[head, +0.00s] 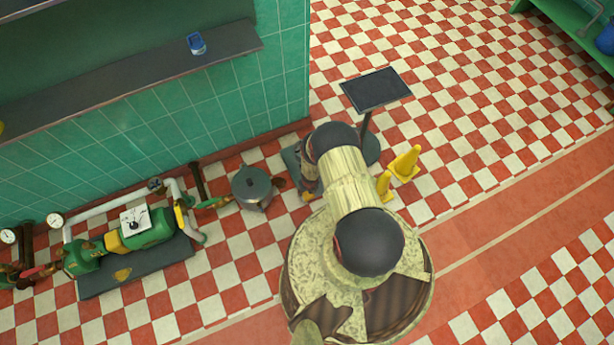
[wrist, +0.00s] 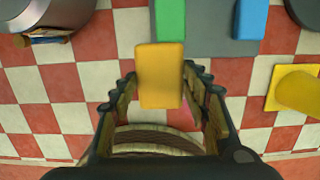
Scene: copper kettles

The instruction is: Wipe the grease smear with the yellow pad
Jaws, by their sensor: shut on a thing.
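My gripper (wrist: 160,92) shows in the wrist view, shut on the yellow pad (wrist: 160,75), with one finger on each side of it. The pad is a plain yellow block held above the checkered floor. I cannot make out the grease smear in either view.
Yellow cones (head: 405,163), a black-topped stand (head: 376,90), a grey pot (head: 251,187) and a green pump (head: 145,232) stand around me.

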